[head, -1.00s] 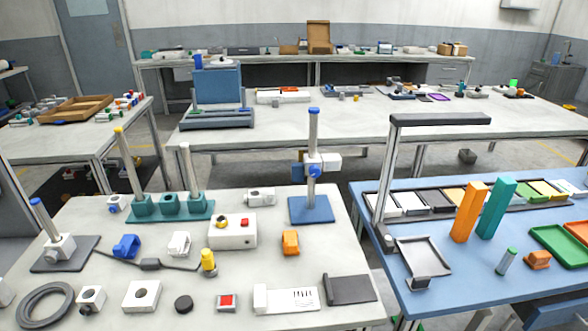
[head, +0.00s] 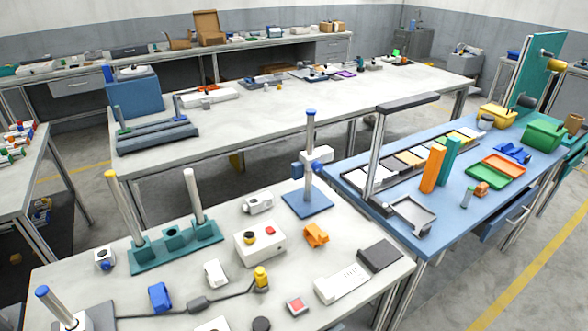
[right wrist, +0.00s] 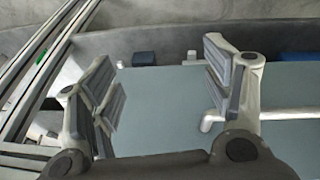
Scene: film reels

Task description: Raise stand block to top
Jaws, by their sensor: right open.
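A stand with a square blue base (head: 307,207) and a grey, blue-capped pole (head: 310,131) is upright near the back right of the front table. A white block (head: 320,155) with a blue part is around its pole, roughly midway up. A second stand at the lower left has a tilted, blue-topped pole (head: 52,304) and a white block (head: 73,321) low on it, cut by the frame edge. My right gripper (right wrist: 160,88) is open and empty in the right wrist view. No gripper shows in the head view, and my left gripper is not visible.
A teal base with two tall rods (head: 176,250) stands left on the front table (head: 225,285). A white button box (head: 260,241) and an orange piece (head: 316,235) lie nearer. The blue table (head: 455,215) carries a lamp-like frame (head: 375,155), orange and teal blocks and trays.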

